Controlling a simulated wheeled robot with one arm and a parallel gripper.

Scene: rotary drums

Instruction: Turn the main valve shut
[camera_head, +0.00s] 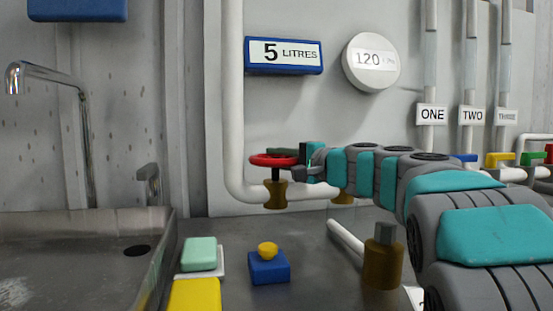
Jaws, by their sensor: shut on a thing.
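The main valve, with a red round handwheel (272,160) on a brass body (275,193), sits on the white pipe (232,120) left of the middle. My arm reaches in from the right. My gripper (296,169) is at the right side of the red wheel and is shut on its rim. The fingertips are small and partly hidden behind the wheel, so the exact grip is hard to see. The wheel lies about level.
A sink (90,240) with a tap (50,75) is at left. A blue block with a yellow knob (267,250), a green soap-like block (199,254) and a yellow block (195,295) lie on the counter. A brass fitting (383,262) stands near my arm. Coloured valve handles (499,158) are at right.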

